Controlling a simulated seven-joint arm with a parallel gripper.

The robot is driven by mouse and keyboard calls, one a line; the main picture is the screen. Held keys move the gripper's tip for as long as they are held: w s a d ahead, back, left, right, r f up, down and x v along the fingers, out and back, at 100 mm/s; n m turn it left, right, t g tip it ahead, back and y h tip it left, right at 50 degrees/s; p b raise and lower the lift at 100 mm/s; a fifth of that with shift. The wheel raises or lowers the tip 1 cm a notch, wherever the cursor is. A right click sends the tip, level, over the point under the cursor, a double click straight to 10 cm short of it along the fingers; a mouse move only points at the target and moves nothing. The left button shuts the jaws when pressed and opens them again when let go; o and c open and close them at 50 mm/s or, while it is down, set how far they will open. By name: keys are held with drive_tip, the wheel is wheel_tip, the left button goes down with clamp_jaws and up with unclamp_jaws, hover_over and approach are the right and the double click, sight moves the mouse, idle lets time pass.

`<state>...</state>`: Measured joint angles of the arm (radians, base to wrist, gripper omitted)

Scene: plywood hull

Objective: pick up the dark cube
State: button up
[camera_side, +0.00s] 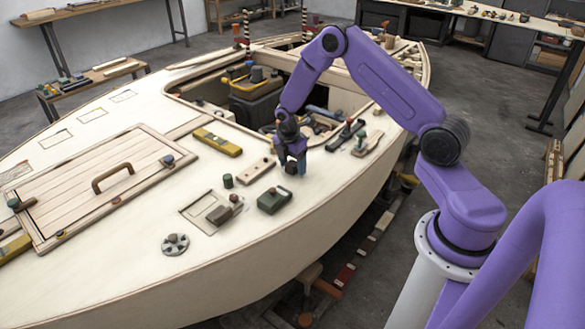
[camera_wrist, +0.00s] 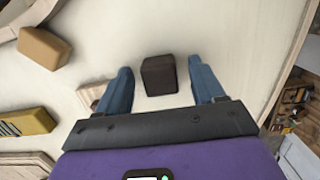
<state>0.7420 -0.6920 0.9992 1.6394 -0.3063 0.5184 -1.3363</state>
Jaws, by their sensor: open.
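The dark cube (camera_wrist: 159,75) lies on the pale plywood deck and shows between the two blue fingers in the wrist view. In the side view the dark cube (camera_side: 291,168) is a small dark block just under my fingertips. My gripper (camera_wrist: 160,82) is open, with one finger to each side of the cube and a gap on both sides. In the side view my gripper (camera_side: 291,162) points down over the deck. Whether the fingertips reach down beside the cube or stop above it, I cannot tell.
A wooden block (camera_side: 257,169) lies left of my gripper, and a green box (camera_side: 273,200) lies in front. A dark plane-like tool (camera_side: 345,134) lies to the right. A yellow level (camera_side: 217,142) lies further left. The open cockpit (camera_side: 215,95) is behind.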

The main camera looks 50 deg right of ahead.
drive_tip(key=shift+f, duration=0.15)
drive_tip(key=c, duration=1.1)
drive_tip(key=shift+o, duration=0.2)
drive_tip(key=shift+r, duration=0.2)
drive_tip(key=shift+r, duration=0.25)
wheel_tip(320, 180, up, 2)
drive_tip(key=s+a+r, duration=0.3)
drive_tip(key=s+r, duration=0.7)
drive_tip(key=s, duration=0.3)
drive_tip(key=shift+s+a, duration=0.3)
drive_tip(key=shift+a, duration=0.05)
drive_tip(key=shift+r, duration=0.1)
